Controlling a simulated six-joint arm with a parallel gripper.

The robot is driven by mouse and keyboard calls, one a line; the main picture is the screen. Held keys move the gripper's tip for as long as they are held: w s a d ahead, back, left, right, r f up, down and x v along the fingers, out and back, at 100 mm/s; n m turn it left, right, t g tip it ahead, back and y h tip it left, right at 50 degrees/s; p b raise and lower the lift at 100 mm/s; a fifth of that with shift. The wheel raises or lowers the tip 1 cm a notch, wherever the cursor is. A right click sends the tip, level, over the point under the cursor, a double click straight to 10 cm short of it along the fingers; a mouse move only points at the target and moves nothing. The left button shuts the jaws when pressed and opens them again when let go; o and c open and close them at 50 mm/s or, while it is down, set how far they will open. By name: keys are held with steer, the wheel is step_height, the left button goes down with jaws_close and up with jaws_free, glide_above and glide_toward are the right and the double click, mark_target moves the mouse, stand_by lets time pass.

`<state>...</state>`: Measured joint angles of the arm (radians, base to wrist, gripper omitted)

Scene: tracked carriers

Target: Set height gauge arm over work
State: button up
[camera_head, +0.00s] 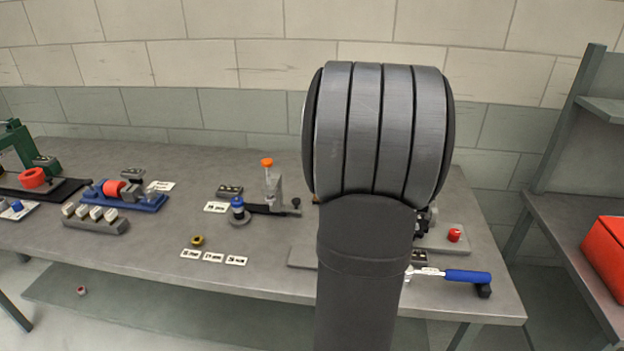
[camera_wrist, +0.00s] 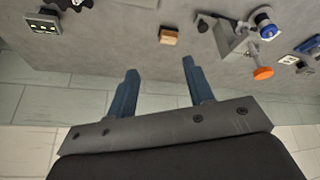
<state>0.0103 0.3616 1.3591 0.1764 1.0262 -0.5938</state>
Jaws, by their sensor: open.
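The height gauge (camera_head: 273,188) looks to be the grey upright with an orange knob, left of my arm in the head view. A dark arm reaches from it towards a blue-topped piece on a round grey base (camera_head: 238,216), perhaps the work; I cannot tell if they touch. In the wrist view the orange-knobbed upright (camera_wrist: 241,42) and blue-topped piece (camera_wrist: 265,24) are at upper right. My gripper (camera_wrist: 160,66) is open, with nothing between its two blue fingers. It is hidden behind my arm in the head view.
A small tan block (camera_wrist: 169,36) lies beyond the fingers. White label cards (camera_head: 213,257) and a small yellow-and-black piece (camera_head: 197,240) lie at the bench front. A blue-handled tool (camera_head: 467,276) lies at right. A blue fixture (camera_head: 147,203) stands left. The tiled wall is close behind.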

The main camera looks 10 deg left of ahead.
mark_target(296, 200)
steer(key=w+a+f+n+g+y, duration=0.1)
steer(key=w+a+f+n, duration=0.3)
steer(key=a, duration=0.7)
steer(key=shift+m, duration=0.5)
steer(key=x, duration=1.2)
steer(key=s+x, duration=0.1)
steer(key=x, duration=0.5)
steer(key=shift+f, duration=0.35)
jaws_close()
